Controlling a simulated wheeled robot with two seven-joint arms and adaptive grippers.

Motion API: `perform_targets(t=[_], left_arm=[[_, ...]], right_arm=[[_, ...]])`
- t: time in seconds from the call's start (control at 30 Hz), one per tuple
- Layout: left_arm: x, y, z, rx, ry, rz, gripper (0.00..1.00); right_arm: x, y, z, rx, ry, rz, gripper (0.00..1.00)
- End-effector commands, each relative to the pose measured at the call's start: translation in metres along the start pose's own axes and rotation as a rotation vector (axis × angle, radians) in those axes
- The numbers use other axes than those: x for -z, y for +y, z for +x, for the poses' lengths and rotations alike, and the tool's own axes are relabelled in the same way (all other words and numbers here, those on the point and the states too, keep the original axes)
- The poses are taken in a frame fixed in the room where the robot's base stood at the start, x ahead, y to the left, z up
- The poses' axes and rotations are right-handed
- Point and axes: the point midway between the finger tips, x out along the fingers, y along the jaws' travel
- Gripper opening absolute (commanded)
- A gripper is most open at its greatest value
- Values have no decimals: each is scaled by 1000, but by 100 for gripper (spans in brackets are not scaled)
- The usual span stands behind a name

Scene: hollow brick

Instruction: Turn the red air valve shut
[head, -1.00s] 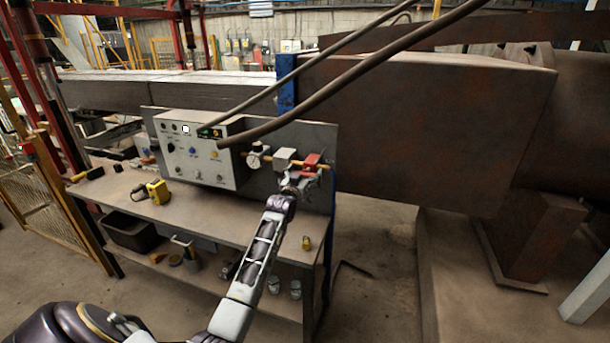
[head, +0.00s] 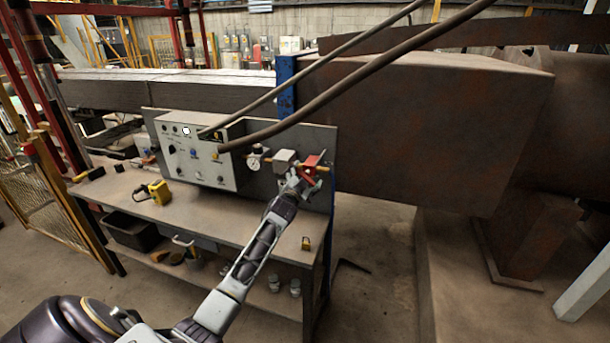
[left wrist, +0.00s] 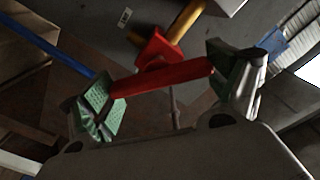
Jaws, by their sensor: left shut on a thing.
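The red air valve (head: 313,162) sits on a brass pipe at the right end of the grey panel above the bench. My left gripper (head: 301,181) is at the valve, partly covering it from the front. In the left wrist view the valve's red handle (left wrist: 160,78) spans the space between the two green-padded fingers of my left gripper (left wrist: 168,88), with a pad at each end. The gripper is shut on it. The handle's hub shows just above, beside the yellow-brass pipe (left wrist: 188,22). My right gripper is not in view.
A pressure gauge (head: 254,161) and a grey block (head: 285,158) sit left of the valve. A control box (head: 193,150) stands on the bench (head: 215,212) with a yellow device (head: 157,192). Two thick hoses cross above the panel. A large rusty housing (head: 430,130) lies right.

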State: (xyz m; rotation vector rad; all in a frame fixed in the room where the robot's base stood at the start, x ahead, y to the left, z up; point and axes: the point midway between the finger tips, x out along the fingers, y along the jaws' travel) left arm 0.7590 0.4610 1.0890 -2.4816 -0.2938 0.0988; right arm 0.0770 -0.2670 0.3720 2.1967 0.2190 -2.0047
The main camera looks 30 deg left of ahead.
Motion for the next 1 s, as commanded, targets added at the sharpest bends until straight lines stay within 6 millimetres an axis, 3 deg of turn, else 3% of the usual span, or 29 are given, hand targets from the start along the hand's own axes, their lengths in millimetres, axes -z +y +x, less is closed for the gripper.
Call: perform_targets(t=[0.7, 1.0], left_arm=[[-1, 3, 0, -1, 0, 676, 65], [-2, 4, 0, 0, 1, 870, 65]], right_arm=[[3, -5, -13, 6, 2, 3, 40], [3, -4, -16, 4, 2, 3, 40]])
